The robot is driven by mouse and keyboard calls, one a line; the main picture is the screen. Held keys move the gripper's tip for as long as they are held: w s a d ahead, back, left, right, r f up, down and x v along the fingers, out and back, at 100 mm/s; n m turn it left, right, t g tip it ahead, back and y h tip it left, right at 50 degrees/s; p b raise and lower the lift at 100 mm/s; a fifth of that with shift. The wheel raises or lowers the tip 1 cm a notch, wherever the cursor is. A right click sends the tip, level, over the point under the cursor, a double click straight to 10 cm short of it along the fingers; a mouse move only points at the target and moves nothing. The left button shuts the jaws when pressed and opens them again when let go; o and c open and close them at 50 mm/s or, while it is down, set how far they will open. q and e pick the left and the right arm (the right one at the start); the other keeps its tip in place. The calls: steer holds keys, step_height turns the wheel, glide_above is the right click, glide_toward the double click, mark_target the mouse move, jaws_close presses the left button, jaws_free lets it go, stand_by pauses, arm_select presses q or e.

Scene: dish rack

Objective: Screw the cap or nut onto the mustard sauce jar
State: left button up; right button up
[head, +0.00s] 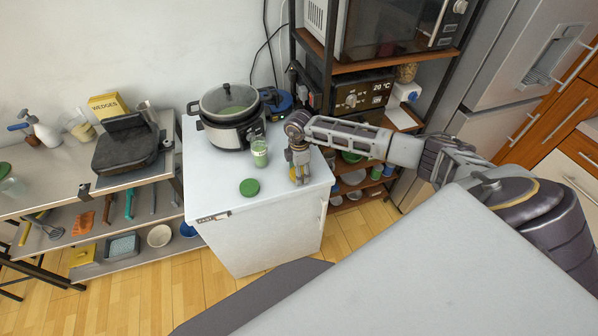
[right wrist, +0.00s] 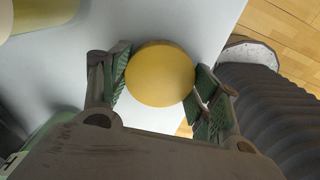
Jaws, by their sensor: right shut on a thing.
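My right gripper (head: 299,176) points down at the right part of the white cabinet top. Its fingers are closed around a round yellow thing (right wrist: 160,74), which shows as a smooth disc between the pads in the right wrist view. Only its top shows there, so I cannot tell whether it is the mustard jar or its cap. In the head view it is mostly hidden by the fingers. A green round lid (head: 249,187) lies flat on the top, left of my gripper. A clear jar with green contents (head: 260,152) stands behind the lid. My left gripper is not in view.
A slow cooker (head: 229,117) stands at the back of the white cabinet top (head: 215,190), with a blue item (head: 277,101) beside it. A metal shelf with a black grill (head: 127,143) stands left. A dark rack with a microwave (head: 380,25) stands behind my right arm.

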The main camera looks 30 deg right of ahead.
steer(key=shift+r+p, duration=1.35)
steer(key=shift+r, duration=1.55)
